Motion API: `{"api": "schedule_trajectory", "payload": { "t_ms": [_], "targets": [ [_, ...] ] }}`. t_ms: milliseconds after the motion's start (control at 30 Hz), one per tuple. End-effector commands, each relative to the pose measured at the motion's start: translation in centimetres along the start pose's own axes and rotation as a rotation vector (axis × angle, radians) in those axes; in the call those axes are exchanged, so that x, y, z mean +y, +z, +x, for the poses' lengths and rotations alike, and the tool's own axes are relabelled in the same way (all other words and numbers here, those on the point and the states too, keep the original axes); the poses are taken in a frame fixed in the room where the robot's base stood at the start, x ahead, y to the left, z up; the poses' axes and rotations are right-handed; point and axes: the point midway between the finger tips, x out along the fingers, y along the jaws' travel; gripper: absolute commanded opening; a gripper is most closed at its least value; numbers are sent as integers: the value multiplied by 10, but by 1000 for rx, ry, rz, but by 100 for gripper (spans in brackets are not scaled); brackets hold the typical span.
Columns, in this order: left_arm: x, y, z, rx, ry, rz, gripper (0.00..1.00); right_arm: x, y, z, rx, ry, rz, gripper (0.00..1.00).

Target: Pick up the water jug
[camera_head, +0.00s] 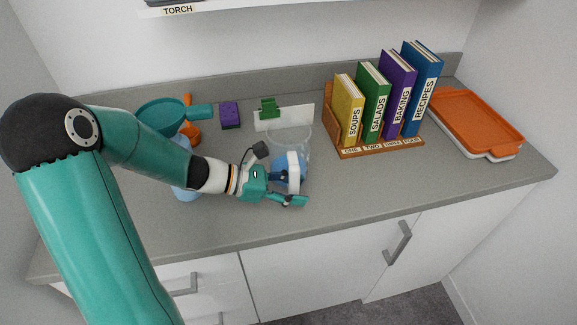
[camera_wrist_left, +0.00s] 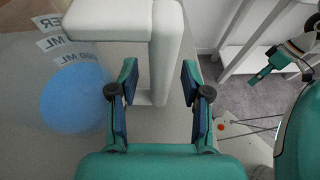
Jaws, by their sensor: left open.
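The water jug (camera_head: 304,152) stands on the grey counter. It is clear, with a white handle (camera_head: 293,165) facing the front and something blue low inside. In the left wrist view the jug (camera_wrist_left: 76,98) is at the left, with printed ML labels, and its white handle (camera_wrist_left: 163,45) comes down between my fingers. My left gripper (camera_head: 287,192) is open around the handle, with a finger on each side; whether either touches it is unclear. My right gripper (camera_wrist_left: 262,72) seems to show small at the right of the left wrist view; its jaw state is unclear.
A teal pan (camera_head: 160,117), a purple sponge (camera_head: 230,115) and a white holder (camera_head: 296,116) with a green piece are behind. A book rack (camera_head: 380,149) with several labelled books and an orange tray (camera_head: 475,118) stand right. The counter's front strip is clear right of my gripper.

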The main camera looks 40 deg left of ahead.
Motion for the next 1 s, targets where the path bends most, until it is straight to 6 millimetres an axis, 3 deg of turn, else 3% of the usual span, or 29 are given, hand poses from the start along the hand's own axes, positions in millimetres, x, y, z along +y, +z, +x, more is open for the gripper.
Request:
{"api": "schedule_trajectory", "payload": {
  "t_ms": [33,333,1000],
  "targets": [
    [0,0,0,0,0,0,48,0,0,0,0,0,0,48],
    [0,0,0,0,-1,0,0,0,0,0,0,0,0,48],
    [0,10,-4,-2,-1,5,0,0,0,-1,0,0,0,48]
  ]
}}
